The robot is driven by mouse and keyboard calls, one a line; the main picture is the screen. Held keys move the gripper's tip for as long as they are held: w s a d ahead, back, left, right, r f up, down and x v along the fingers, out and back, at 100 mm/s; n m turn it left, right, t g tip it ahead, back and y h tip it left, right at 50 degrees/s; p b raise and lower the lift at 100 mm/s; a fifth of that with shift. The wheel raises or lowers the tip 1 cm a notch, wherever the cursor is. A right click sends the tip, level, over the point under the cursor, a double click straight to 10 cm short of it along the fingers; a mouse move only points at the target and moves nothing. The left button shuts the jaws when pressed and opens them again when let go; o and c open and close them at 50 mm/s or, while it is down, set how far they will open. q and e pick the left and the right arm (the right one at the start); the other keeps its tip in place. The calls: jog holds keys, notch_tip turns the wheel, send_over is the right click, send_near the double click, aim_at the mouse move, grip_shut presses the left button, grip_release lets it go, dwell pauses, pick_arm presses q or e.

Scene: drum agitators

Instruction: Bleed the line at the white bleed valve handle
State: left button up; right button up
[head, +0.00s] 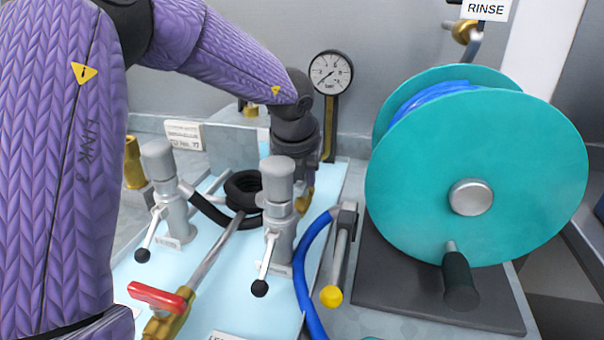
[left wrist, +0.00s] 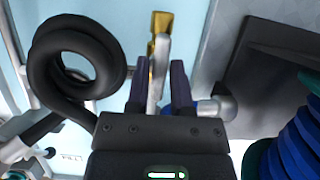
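The white bleed valve handle (left wrist: 155,85) is a slim pale lever below a brass fitting (left wrist: 160,25) in the left wrist view. My left gripper (left wrist: 160,82) has its two dark purple fingers on either side of this lever. The gap between them is narrow, and I cannot tell whether they touch the lever. In the head view my left gripper (head: 304,182) points down behind the grey valves, beside a bit of brass (head: 304,203). Its fingertips and the lever are mostly hidden there. My right gripper is not in view.
Two grey valves (head: 279,195) with black-knobbed levers stand on the pale blue panel. A red-handled brass valve (head: 160,300) is in front. A black hose coil (head: 243,190), a pressure gauge (head: 330,72), a yellow-tipped lever (head: 335,280) and a teal hose reel (head: 430,200) crowd the area.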

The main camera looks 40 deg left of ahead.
pick_arm(q)
jog(key=shift+o, duration=1.4)
jog(key=p+v, duration=0.3)
jog(key=v, duration=0.7)
